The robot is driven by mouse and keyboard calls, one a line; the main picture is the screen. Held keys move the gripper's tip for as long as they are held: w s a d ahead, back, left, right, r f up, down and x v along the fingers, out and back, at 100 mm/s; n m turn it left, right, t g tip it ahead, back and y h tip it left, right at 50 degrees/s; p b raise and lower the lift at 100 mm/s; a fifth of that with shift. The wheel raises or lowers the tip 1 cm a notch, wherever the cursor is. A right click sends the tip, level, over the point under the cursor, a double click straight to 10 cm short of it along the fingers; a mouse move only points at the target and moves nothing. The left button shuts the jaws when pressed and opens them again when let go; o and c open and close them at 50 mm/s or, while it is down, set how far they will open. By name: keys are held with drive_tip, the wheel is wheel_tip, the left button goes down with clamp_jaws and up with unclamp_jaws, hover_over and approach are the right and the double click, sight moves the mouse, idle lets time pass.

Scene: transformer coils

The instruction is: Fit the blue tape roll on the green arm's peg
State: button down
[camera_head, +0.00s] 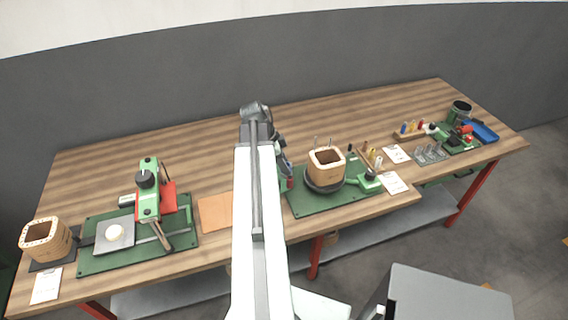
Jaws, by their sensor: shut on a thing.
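My arm reaches across the middle of the table and bends down at its far end. My gripper (284,163) is small and partly hidden behind my white arm link, just left of the middle green board. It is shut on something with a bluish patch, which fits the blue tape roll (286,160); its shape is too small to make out. A green upright part (283,181) stands just below the gripper, with a small red piece beside it. This may be the green arm; I cannot make out its peg. Whether roll and green part touch is unclear.
A wooden square coil former (326,164) stands on a dark turntable on the middle green board (312,203). At left are a green press (148,190) and another wooden former (46,240). Screwdriver racks and a blue tray (481,131) are at right. The back of the table is clear.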

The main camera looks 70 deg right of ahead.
drive_tip(key=shift+f, duration=0.15)
drive_tip(key=shift+f+b, duration=0.5)
drive_tip(key=shift+b, duration=0.05)
drive_tip(key=shift+c, duration=2.1)
unclamp_jaws()
wheel_tip(320, 180, up, 5)
drive_tip(key=p, duration=0.5)
drive_tip(key=shift+s+r, duration=0.1)
drive_tip(key=shift+r, duration=0.05)
